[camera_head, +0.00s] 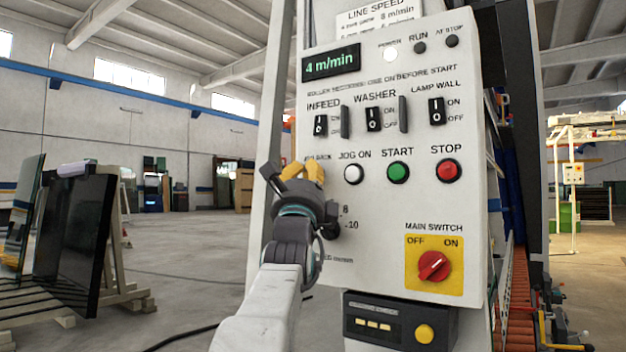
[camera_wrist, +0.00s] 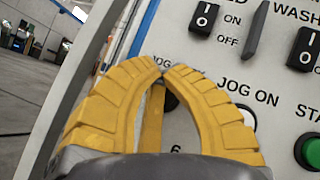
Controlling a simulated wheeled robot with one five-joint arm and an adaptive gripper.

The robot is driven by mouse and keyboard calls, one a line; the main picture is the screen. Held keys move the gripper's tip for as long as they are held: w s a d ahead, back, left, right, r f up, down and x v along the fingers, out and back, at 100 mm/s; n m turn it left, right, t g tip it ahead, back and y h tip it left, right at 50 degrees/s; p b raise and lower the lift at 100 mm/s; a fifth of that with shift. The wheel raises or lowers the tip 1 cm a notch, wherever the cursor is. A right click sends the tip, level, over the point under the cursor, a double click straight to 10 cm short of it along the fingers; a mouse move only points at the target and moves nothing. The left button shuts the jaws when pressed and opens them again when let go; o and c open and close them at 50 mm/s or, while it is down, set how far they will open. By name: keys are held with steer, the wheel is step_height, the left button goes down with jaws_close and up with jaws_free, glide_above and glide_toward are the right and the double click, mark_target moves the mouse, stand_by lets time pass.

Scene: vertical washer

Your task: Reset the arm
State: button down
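My gripper (camera_head: 312,168) is in front of the left part of the white control panel (camera_head: 445,205). In the wrist view its yellow fingers (camera_wrist: 165,68) bow outward and meet at the tips, with nothing held between them. The fingertips are over the JOG BACK label, and a dark round button shows partly behind them. I cannot tell whether they touch the panel. In the head view my gripper and wrist hide that button and part of a numbered scale below it.
The panel carries a white JOG ON button (camera_head: 353,173), a green START button (camera_head: 398,172), a red STOP button (camera_head: 448,170), toggle switches and a red main switch (camera_head: 433,266). A display (camera_head: 331,63) reads 4 m/min. Open floor lies left, before a glass rack (camera_head: 75,240).

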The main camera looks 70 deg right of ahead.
steer(key=shift+w+a, duration=0.1)
steer(key=shift+a, duration=0.35)
stand_by(0.5)
